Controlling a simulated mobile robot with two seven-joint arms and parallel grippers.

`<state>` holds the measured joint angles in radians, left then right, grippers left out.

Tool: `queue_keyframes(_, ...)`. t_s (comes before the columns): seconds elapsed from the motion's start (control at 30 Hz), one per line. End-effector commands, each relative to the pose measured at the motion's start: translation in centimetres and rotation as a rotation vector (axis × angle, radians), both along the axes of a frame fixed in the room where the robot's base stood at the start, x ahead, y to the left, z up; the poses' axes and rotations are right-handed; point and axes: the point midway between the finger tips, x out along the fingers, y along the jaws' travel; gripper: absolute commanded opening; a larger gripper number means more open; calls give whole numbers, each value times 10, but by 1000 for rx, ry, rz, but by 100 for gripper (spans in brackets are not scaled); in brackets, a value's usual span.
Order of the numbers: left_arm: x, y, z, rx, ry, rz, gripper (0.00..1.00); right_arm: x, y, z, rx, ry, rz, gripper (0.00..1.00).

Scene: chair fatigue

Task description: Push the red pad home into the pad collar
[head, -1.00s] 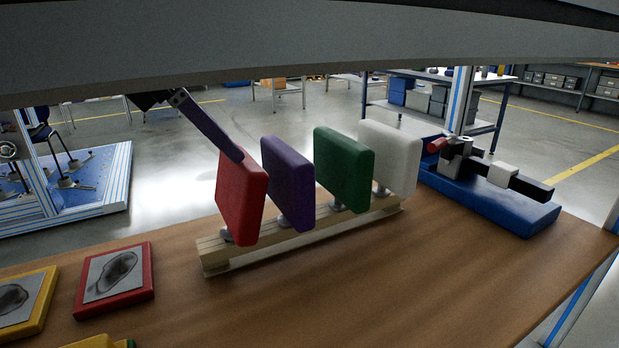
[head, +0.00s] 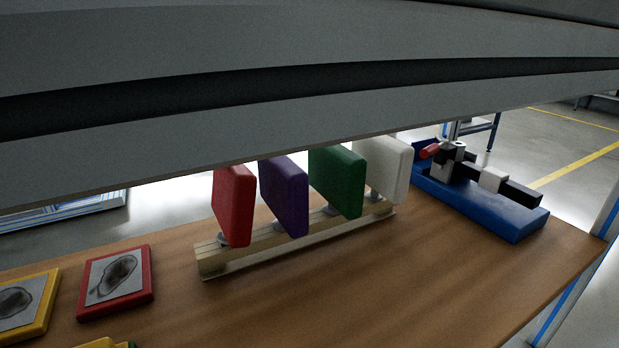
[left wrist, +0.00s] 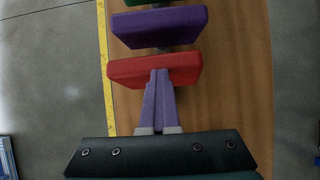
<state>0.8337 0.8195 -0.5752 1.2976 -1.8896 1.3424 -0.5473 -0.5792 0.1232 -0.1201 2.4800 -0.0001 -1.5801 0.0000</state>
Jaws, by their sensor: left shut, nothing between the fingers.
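The red pad (head: 233,205) stands upright at the near left end of a row of pads on a wooden bar (head: 240,260). A grey round mount (head: 221,241), which looks like the pad collar, shows at its lower edge; how deep the pad sits cannot be told. In the left wrist view, my left gripper (left wrist: 160,76) is shut and empty. Its purple fingertips meet the near edge of the red pad (left wrist: 150,66); I cannot tell contact for sure. In the head view this gripper and the pad's top are hidden behind my grey arm link. My right gripper is not in view.
Purple (head: 284,195), green (head: 337,181) and white (head: 383,165) pads stand behind the red one. A blue tray (head: 480,205) with a black and white device is at the right. Framed pictures (head: 117,280) lie at the left.

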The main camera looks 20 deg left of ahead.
Motion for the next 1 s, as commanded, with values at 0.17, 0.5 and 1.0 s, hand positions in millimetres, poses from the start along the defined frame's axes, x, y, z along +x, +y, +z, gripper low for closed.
queue_keyframes(0.17,-6,3,-6,18,31,2,0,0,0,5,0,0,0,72)
queue_keyframes(0.5,-6,3,-3,16,30,3,0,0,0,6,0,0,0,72)
queue_keyframes(1.0,-4,2,40,11,19,4,0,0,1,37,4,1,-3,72)
